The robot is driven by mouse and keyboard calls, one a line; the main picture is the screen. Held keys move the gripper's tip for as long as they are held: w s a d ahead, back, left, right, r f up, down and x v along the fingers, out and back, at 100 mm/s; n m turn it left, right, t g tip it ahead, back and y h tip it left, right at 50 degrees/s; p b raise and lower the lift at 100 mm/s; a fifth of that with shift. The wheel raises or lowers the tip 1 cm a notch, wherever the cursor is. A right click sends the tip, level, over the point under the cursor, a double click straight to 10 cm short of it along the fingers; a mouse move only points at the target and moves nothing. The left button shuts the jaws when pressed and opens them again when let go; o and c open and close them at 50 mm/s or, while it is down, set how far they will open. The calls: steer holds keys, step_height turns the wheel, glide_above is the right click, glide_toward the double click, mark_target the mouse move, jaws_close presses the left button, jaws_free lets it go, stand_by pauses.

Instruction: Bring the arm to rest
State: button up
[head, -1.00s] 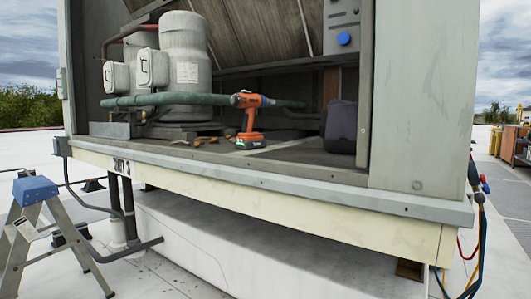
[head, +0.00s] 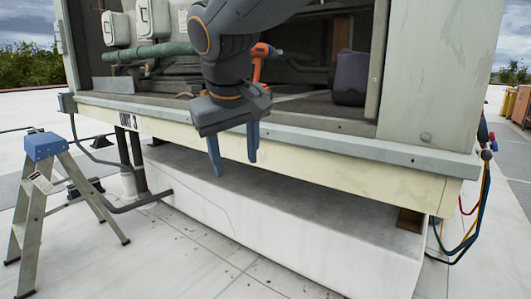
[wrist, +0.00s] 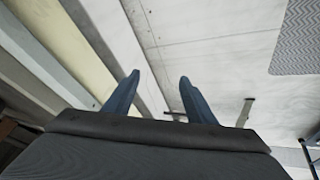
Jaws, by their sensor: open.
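My gripper (head: 233,160) hangs in front of the cooler unit's lower front edge in the head view, its two blue fingers pointing down and spread apart. It is open, with nothing between the fingers. In the wrist view the gripper (wrist: 158,95) also shows parted fingers over pale roof surface. My arm comes in from the top of the head view and covers part of the unit's opening.
A stepladder (head: 42,180) stands at left. Hoses (head: 483,195) hang at right. The roof in front is clear.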

steer(key=s+d+f+g+y, duration=0.1)
steer(key=s+d+f+g, duration=0.2)
steer(key=s+f, duration=0.75)
steer(key=s+d+f+g, duration=0.2)
steer(key=s+f, duration=0.8)
steer(key=s, duration=0.2)
steer(key=d+r+m+p, duration=0.3)
steer(key=d+r+p, duration=0.7)
steer(key=r+p, duration=0.3)
steer(key=d+r+m+h+p, duration=0.1)
steer(key=d+r+m+p, duration=0.2)
steer(key=d+r+p, duration=0.7)
step_height(320, 180, up, 3)
steer(key=p, duration=0.8)
steer(key=shift+d+p, duration=0.25)
steer(key=shift+p, duration=0.1)
steer(key=shift+s+f, duration=0.1)
steer(key=shift+f, duration=0.05)
